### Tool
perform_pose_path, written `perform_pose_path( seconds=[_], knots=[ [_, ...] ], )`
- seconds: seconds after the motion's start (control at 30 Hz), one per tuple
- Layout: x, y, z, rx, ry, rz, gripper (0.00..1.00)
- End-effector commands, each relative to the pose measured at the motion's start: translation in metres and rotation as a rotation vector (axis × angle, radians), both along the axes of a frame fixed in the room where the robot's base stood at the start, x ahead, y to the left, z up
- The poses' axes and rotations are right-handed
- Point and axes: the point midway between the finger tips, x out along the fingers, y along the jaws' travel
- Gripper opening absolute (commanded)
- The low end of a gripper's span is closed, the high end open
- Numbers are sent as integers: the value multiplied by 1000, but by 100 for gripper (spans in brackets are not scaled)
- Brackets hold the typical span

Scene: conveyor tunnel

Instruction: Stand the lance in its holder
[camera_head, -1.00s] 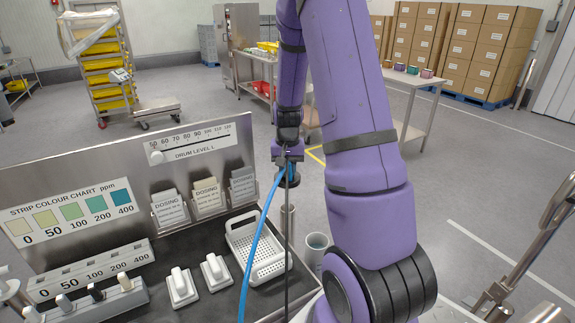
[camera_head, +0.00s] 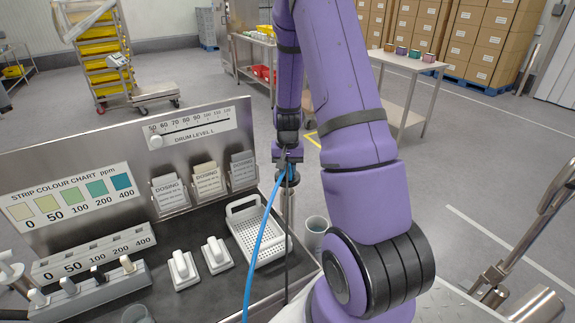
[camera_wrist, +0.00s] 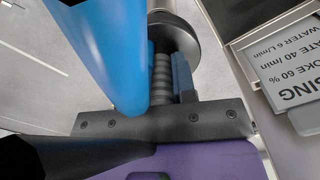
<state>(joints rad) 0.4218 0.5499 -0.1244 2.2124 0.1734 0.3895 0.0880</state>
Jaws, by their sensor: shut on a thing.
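My gripper (camera_head: 288,158) is beyond the bench, near its right end. In the wrist view its blue finger pads (camera_wrist: 166,75) are closed on the grey ribbed grip of the lance (camera_wrist: 161,78). A blue hose (camera_head: 262,235) runs from the gripper down over the bench, and it crosses the wrist view close up (camera_wrist: 105,55). A thin dark line also hangs below the gripper; I cannot tell what it is. An upright metal tube (camera_head: 288,207), perhaps the holder, stands just below the gripper. A round metal part (camera_wrist: 176,32) shows past the fingertips. Whether the lance is in the tube is hidden.
A white perforated basket (camera_head: 268,249) and a grey cup (camera_head: 315,232) flank the tube. Dosing cards (camera_head: 207,180), white-handled blocks (camera_head: 183,268) and a strip chart (camera_head: 72,198) are at left. A metal rail (camera_head: 525,245) stands at right.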

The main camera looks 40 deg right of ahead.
Motion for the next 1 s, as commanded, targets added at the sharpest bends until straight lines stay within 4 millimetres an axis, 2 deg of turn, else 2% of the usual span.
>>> perform_pose_path(
  seconds=[0.7,0.97,1.0],
  knots=[
    [0,0,-43,0,0,-1,0],
    [0,0,-48,-1,-1,0,0],
    [0,0,-48,-1,-1,0,30]
  ],
)
